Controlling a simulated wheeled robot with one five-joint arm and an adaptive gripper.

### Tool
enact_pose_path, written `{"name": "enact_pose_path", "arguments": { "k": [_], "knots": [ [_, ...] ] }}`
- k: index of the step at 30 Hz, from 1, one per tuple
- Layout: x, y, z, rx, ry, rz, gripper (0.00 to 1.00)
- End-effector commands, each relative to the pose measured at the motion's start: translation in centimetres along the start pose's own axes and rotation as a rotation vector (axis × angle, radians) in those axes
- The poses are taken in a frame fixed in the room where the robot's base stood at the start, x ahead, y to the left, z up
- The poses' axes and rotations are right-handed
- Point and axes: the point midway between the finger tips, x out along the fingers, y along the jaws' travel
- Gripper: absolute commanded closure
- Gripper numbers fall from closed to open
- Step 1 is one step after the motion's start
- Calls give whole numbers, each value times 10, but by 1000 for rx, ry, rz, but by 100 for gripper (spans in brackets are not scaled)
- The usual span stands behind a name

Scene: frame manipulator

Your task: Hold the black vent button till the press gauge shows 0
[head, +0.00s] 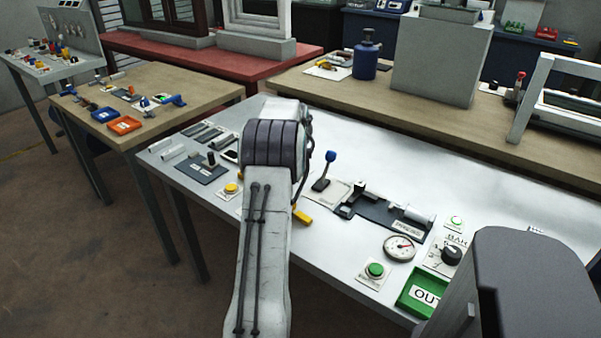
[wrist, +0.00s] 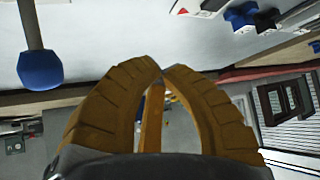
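The round white press gauge (head: 401,247) lies on the metal table right of my arm. Its red needle shows, but the scale is too small to read. I cannot make out a black vent button; my arm hides part of the table. My gripper (head: 301,216) shows only as bits of yellow finger beside my arm, above the table. In the wrist view its two yellow fingers (wrist: 161,72) meet at the tips, with nothing seen between them. The press (head: 385,210) stands on a dark base behind the gauge.
A blue-knobbed lever (head: 330,156) stands near my gripper; its knob also shows in the wrist view (wrist: 40,70). Around are a yellow button (head: 231,188), green button (head: 375,270), black BAR knob (head: 452,255) and green OUT tray (head: 408,302). The table's back right is clear.

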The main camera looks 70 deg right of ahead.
Motion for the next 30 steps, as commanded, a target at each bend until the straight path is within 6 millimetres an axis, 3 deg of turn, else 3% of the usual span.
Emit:
{"name": "enact_pose_path", "arguments": {
  "k": [15,30],
  "knots": [
    [41,0,42,0,1,0,100],
    [44,0,45,0,0,0,97]
  ]
}}
